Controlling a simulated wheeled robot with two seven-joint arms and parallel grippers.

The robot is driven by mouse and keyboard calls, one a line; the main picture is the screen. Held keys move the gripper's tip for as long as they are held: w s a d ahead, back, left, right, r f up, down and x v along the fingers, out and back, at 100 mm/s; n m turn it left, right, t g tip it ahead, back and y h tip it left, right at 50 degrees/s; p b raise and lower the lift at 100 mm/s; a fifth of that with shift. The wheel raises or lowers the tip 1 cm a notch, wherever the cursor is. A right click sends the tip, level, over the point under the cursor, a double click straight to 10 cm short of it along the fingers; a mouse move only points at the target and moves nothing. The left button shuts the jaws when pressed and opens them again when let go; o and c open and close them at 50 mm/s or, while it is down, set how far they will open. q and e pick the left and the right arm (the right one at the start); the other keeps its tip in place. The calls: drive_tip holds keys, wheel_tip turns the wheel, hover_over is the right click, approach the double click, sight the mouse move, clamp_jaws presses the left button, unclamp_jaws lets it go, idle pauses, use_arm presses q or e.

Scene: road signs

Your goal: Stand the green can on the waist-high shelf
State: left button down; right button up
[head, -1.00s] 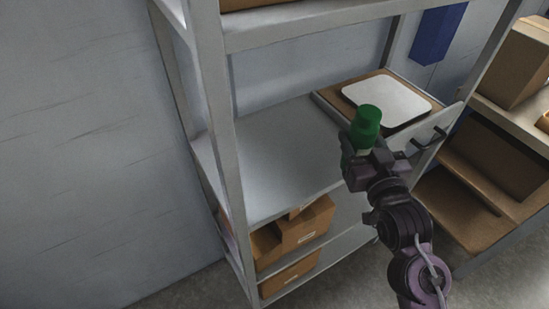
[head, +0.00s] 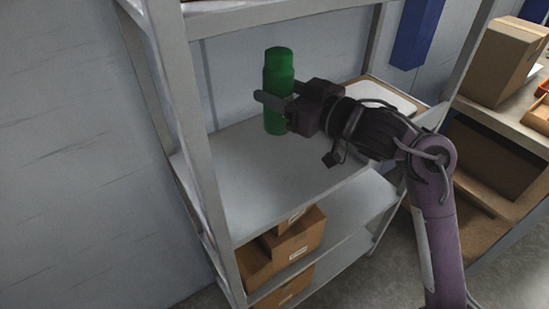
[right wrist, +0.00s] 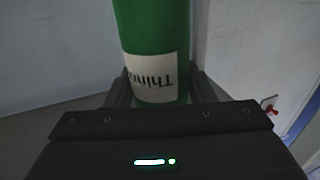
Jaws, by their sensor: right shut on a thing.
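The green can (head: 279,75) is upright in my right gripper (head: 276,104), at the waist-high shelf (head: 250,168). The gripper is shut around the can's middle, with its arm reaching in from the right. The can's base shows against the back part of the grey shelf board; I cannot tell whether it touches the board. In the right wrist view the green can (right wrist: 152,25) stands between the two fingers, and its white label with dark print shows. My left gripper is not in view.
A wooden box with a white lid (head: 385,98) occupies the right end of the shelf. Shelf posts (head: 180,110) stand at the left. Cardboard boxes (head: 298,236) sit on the lower shelf. The board's left and front are clear.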

wheel_tip(320, 180, down, 15)
drive_tip(key=shift+r+p, duration=0.2)
drive_tip(key=shift+p, duration=0.1)
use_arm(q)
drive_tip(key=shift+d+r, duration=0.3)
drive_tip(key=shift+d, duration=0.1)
use_arm(e)
drive_tip(key=shift+f, duration=0.35)
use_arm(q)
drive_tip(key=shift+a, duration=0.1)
use_arm(e)
drive_tip(key=shift+f, duration=0.1)
drive_tip(key=o, duration=1.3)
drive_tip(key=shift+f, duration=0.1)
drive_tip(key=shift+r, duration=0.25)
use_arm(q)
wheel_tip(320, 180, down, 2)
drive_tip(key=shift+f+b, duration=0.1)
drive_tip(key=shift+b, duration=0.95)
use_arm(e)
drive_tip(key=v, duration=1.2)
drive_tip(key=shift+f, duration=0.1)
